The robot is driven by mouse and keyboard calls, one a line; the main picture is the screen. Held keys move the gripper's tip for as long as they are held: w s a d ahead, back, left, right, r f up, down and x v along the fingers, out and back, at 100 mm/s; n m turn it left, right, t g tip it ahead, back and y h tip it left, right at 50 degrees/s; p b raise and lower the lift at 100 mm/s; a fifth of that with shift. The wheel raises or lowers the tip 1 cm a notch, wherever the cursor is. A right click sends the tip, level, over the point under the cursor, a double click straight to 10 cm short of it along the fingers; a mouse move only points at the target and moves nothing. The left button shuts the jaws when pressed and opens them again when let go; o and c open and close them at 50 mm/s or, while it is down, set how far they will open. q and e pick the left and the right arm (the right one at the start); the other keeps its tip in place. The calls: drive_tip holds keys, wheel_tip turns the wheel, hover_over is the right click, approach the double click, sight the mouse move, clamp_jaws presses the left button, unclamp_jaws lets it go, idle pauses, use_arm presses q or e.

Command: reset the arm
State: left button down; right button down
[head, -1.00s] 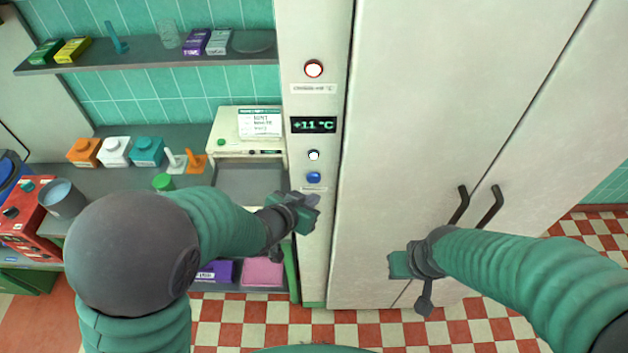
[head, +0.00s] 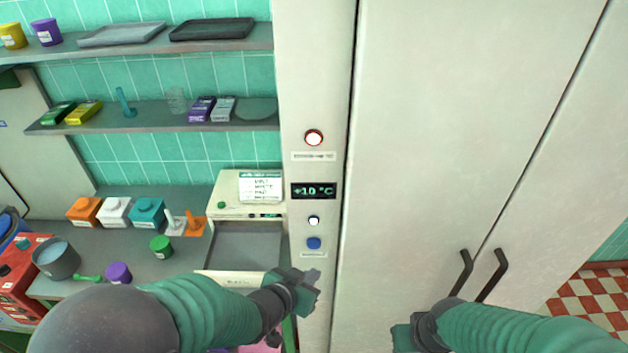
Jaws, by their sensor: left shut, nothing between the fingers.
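My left gripper (head: 306,291) is shut and empty, in front of the white control column, a little below its blue button (head: 314,243). My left arm comes in from the lower left, across the counter. My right gripper (head: 404,338) is low in front of the cabinet doors, cut by the lower edge. I cannot tell whether its fingers are apart. The column's display (head: 313,191) reads +10 °C. A white button (head: 314,221) sits under the display, and a lit red-rimmed button (head: 314,137) above it.
Tall white doors (head: 440,130) with two dark handles (head: 490,275) fill the right. The counter on the left holds orange, white and teal containers (head: 147,212), a grey pot (head: 55,258) and a cream machine (head: 240,186). Two shelves (head: 260,40) hang above.

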use_arm(q)
drive_tip(key=s+a+f+n+g+y+b, duration=0.1)
drive_tip(key=s+a+f+n+y+b, duration=0.15)
drive_tip(key=a+f+b, duration=0.6)
drive_tip(key=s+a+f+n+g+y+b, duration=0.3)
drive_tip(key=s+a+f+g+b, duration=0.2)
drive_tip(key=s+a+f+b, duration=0.3)
drive_tip(key=s+a+f, duration=0.2)
drive_tip(key=s+f, duration=0.2)
drive_tip(key=shift+s+a+g+b, duration=0.2)
drive_tip(key=shift+a+g+b, duration=0.1)
drive_tip(key=shift+d+n, duration=0.1)
drive_tip(key=shift+n, duration=0.15)
drive_tip(key=shift+a, duration=0.2)
